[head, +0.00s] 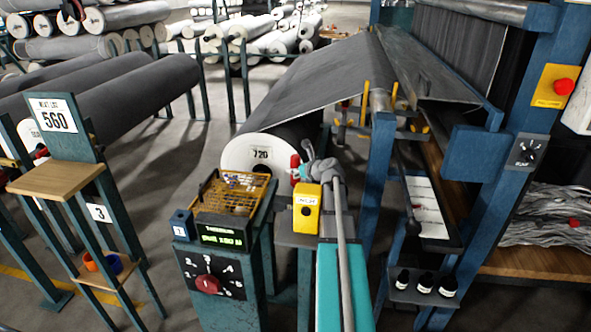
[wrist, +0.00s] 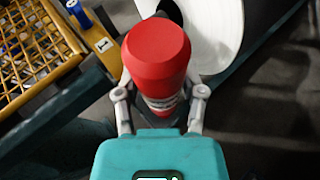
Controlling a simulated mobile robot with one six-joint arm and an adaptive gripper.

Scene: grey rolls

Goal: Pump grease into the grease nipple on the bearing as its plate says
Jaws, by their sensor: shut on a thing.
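My gripper (head: 308,166) is shut on a red cylinder-shaped thing (wrist: 157,55) with a pale band below its red top. The fingers (wrist: 160,100) stand on both sides of it in the wrist view. In the head view the red thing (head: 295,165) shows beside the face of the large roll (head: 238,155) marked 720. I cannot tell whether it touches anything in front of it. A yellow block (head: 307,222) with a white label and a dark round spot stands just below my gripper. No grease nipple can be made out, and the label is too small to read.
A yellow wire basket (head: 229,197) and a control post with a red dial knob (head: 206,284) stand to the left. A wooden-topped stand (head: 60,180) is further left. Blue machine posts (head: 378,195) and a shelf of small dark bottles (head: 425,284) are at the right.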

